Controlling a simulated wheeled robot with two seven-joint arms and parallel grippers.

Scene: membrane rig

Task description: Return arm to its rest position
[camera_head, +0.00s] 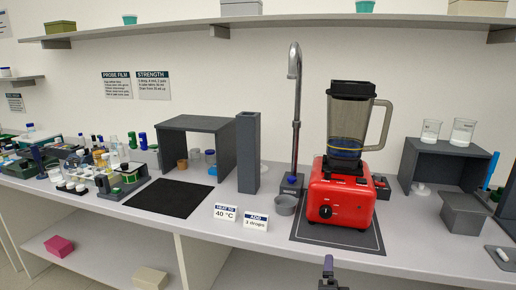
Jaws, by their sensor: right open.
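My right gripper (328,268) shows at the bottom edge of the head view, right of the middle. Only its dark upper end is in the picture; the rest of the arm is cut off. It is open, and I see nothing held in it. It is in front of the bench's (268,238) front edge, apart from the red blender (341,202) behind it. My left gripper is not in view.
The blender stands on a dark mat (311,231) beside a tall tap (296,110). A small grey cup (286,205) and two label cards (225,212) stand left of it. Crowded racks and bottles (122,152) fill the left. The black pad (172,198) is bare.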

